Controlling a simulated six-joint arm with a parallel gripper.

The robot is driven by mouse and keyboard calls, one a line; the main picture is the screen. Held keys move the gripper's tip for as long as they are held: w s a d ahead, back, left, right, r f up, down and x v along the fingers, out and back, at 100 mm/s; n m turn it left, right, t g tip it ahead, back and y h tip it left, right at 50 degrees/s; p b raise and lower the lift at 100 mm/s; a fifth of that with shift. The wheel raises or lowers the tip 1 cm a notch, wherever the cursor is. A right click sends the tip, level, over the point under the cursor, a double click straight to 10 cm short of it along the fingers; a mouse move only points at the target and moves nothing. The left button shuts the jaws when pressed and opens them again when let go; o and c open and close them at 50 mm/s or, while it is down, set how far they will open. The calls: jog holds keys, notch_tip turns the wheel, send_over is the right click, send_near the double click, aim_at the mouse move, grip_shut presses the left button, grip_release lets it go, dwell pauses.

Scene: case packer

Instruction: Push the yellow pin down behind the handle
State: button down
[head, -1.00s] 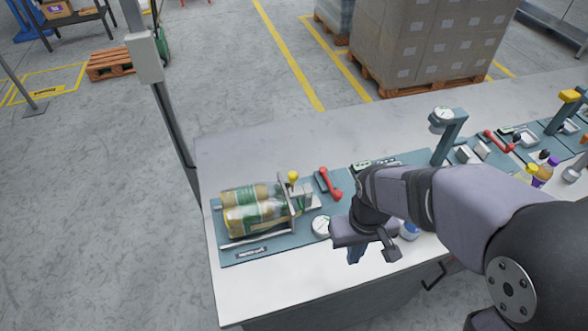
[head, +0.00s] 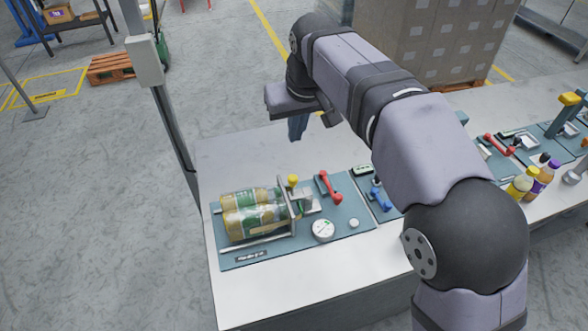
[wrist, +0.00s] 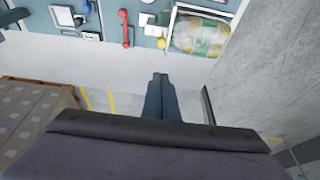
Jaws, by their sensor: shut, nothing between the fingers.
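The yellow pin (head: 293,181) stands upright at the right end of the bottle pack, beside a grey bracket. It also shows in the wrist view (wrist: 161,43) as a yellow knob. The red handle (head: 330,186) lies on the teal board just right of the pin; in the wrist view the red handle (wrist: 125,30) is left of the pin. My gripper (head: 297,138) is shut and empty, raised above the back of the table, behind the pin. Its closed fingers (wrist: 160,78) point toward the board in the wrist view, apart from the pin.
A wrapped bottle pack (head: 255,212) lies on the teal board (head: 275,248) left of the pin. A round dial (head: 323,230) sits in front of it. A blue handle (head: 380,198) and small bottles (head: 520,187) are farther right. The white table's front left is clear.

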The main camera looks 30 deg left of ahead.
jog(key=shift+s+d+f+g+h, duration=0.3)
jog(key=shift+s+d, duration=0.1)
jog(key=shift+d, duration=0.1)
jog(key=p, duration=0.5)
send_over(293, 177)
jog(key=f, duration=1.2)
jog(key=shift+s+d, duration=0.35)
jog(key=shift+f, duration=0.85)
jog(key=shift+f, duration=0.1)
